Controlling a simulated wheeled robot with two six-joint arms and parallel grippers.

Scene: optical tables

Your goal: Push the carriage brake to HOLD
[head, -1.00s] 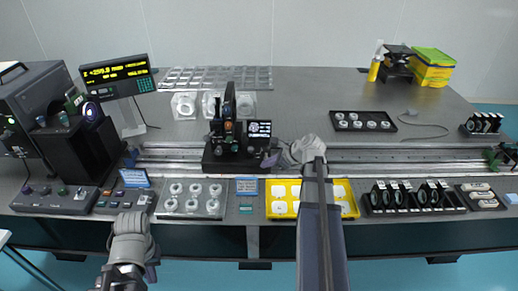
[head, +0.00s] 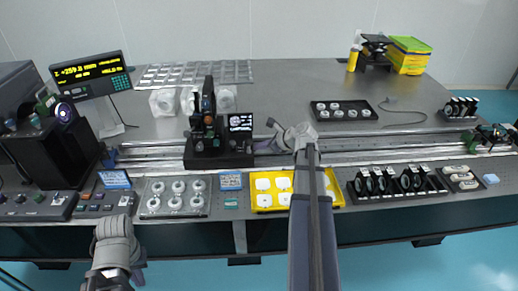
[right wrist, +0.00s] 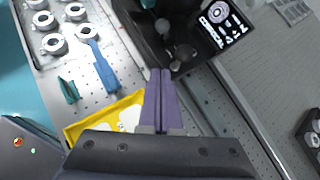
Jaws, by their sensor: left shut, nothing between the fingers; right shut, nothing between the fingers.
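The black carriage (head: 218,150) sits on the long rails, with optics standing on it and a small lit screen at its right. In the right wrist view the carriage (right wrist: 148,42) fills the top middle, with a rounded grey knob (right wrist: 183,54) on its near side. My right gripper (head: 272,124) is just right of the carriage; its purple fingers (right wrist: 160,74) are closed together, empty, with their tips close to the carriage's edge. Contact cannot be told. I cannot make out the brake's marking or position. My left gripper (head: 138,276) hangs in front of the table, shut and empty.
A yellow tray (head: 257,209) with white pieces lies below my right arm. Black lens holders (head: 395,183) stand front right.

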